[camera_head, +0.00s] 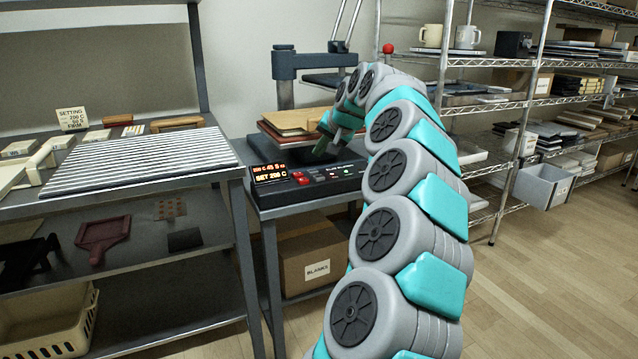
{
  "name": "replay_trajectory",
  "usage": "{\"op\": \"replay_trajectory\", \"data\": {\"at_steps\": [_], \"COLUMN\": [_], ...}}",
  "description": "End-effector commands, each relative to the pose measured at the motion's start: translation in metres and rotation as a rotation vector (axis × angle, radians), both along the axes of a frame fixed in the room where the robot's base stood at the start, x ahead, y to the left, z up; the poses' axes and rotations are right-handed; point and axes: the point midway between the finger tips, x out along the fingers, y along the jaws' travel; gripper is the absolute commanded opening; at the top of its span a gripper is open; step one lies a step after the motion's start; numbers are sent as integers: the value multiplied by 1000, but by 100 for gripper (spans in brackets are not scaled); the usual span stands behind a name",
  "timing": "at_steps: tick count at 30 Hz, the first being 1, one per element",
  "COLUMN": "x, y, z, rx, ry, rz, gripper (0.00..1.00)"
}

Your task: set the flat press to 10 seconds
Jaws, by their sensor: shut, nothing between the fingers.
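The flat press (285,62) stands on a small metal table against the wall, with its control box (325,188) at the front. The box's display (270,173) seems to read "200 C 45 S" on top and "SET 200 C" below. Red buttons (300,178) sit just right of the display, with small lights further right. My gripper (320,148) is shut and empty, above the control box and to the right of the red buttons, apart from them as far as I can tell. My arm hides the right end of the box and part of the press.
A setting card (73,118) stands at the left rear, its small text hard to read. A ribbed white panel (140,162) lies on the left bench. Brown boards (292,122) lie on the press. Shelves with mugs (467,37) stand right. Floor at right is clear.

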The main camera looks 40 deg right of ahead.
Motion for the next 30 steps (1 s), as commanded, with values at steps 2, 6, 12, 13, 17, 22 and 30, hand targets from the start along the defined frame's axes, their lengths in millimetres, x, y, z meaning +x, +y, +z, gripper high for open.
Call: {"op": "replay_trajectory", "data": {"at_steps": [2, 6, 12, 13, 17, 22, 30], "x": [-1, -1, 0, 0, 0, 0, 0], "y": [0, -1, -1, -1, -1, -1, -1], "z": [-15, -32, -41, -42, -41, -41, -41], "rx": [1, 0, -1, 0, 0, 0, 0], "ry": [1, -1, -2, -1, -1, -1, -1], "rz": [1, -2, -2, -2, -2, -2, -2], "gripper": [0, 0, 0, 0, 0, 0, 0]}}
